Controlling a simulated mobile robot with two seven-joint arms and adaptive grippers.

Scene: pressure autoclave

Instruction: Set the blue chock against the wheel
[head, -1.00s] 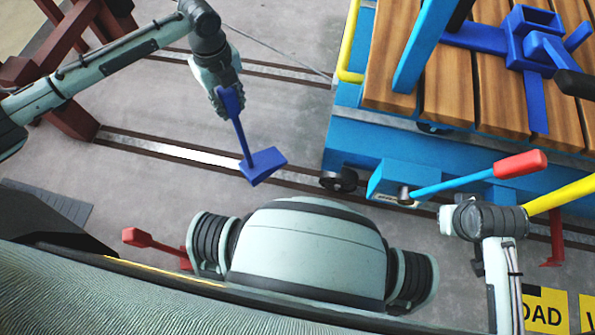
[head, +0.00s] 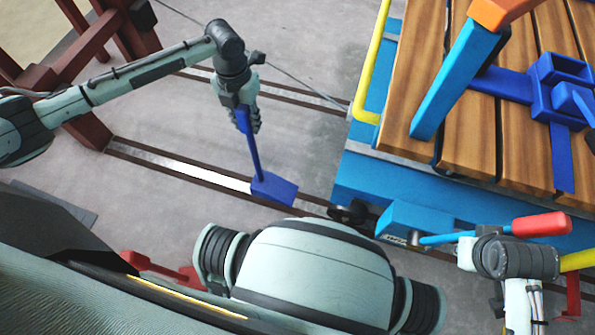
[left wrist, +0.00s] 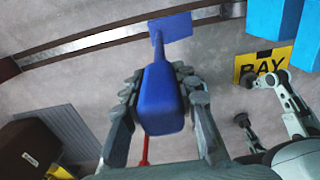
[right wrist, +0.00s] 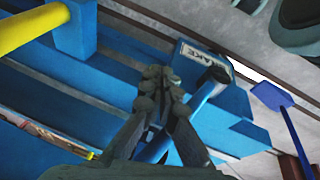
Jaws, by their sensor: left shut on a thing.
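The blue chock (head: 273,188) is a wedge block on a long blue handle. My left gripper (head: 246,120) is shut on the handle's thick grip (left wrist: 163,100), and the block hangs away from it over the near rail. The dark wheel (head: 348,214) is under the blue cart's corner, right of the block with a visible gap. I cannot tell whether the block touches the floor.
The blue cart (head: 400,190) has a plank deck and yellow rail (head: 372,70). The blue lever with red knob (head: 541,225) is beside my right arm. A dark red frame (head: 100,120) stands left. The rail (head: 180,167) left of the chock is clear.

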